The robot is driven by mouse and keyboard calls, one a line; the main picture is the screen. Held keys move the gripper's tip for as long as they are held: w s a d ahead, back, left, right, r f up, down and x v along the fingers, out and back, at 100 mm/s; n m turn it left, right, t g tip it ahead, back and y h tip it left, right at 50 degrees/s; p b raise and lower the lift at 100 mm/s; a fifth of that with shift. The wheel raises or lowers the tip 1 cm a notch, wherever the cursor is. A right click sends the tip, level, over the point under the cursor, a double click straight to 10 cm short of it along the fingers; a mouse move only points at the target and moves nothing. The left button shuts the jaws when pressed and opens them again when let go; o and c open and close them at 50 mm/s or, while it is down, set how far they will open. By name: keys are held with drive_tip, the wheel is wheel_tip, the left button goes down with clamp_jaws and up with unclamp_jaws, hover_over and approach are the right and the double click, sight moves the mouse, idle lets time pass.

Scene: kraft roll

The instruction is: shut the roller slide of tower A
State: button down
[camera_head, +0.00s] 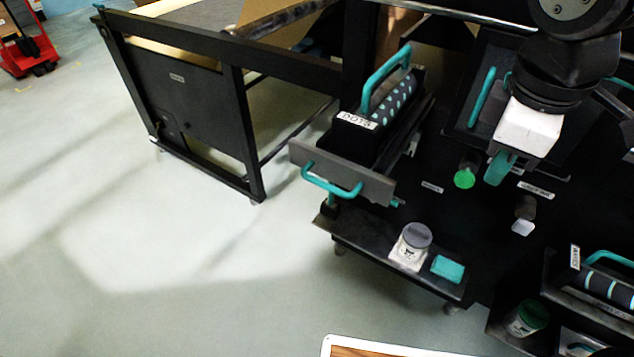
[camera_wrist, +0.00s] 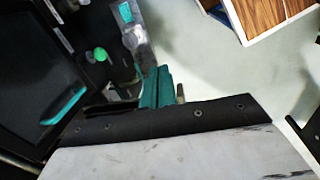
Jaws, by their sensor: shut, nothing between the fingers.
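A roller slide with a grey front plate (camera_head: 375,187) and a teal pull handle (camera_head: 332,189) sticks out from the black tower in the head view. It carries a dotted roller (camera_head: 396,98) in a tray labelled DOTS, with a teal handle above. No letter A is readable, so I cannot tell which tower this is. My gripper (camera_head: 499,168) is right of this slide, apart from it, with its teal fingers together and empty. In the wrist view my gripper (camera_wrist: 157,88) is also shut. A teal handle (camera_wrist: 62,108) lies left of it there.
A green knob (camera_head: 464,178) and a pale knob (camera_head: 523,228) are on the tower near my gripper. A low shelf holds a lidded jar (camera_head: 412,245) and a teal block (camera_head: 447,268). A striped roller (camera_head: 608,288) is at the right. Open floor (camera_head: 200,250) lies left.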

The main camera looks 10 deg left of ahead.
drive_tip(key=s+a+f+n+t, duration=0.1)
drive_tip(key=s+a+n, duration=0.1)
drive_tip(key=a+n, duration=0.9)
drive_tip(key=s+a+f+n, duration=0.2)
drive_tip(key=a+n, duration=0.6)
drive_tip(key=a, duration=0.7)
drive_tip(key=w+d+f, duration=0.3)
drive_tip(key=w+f, duration=0.3)
drive_tip(key=f, duration=0.2)
drive_tip(key=shift+w+f, duration=0.2)
drive_tip(key=shift+w, duration=0.15)
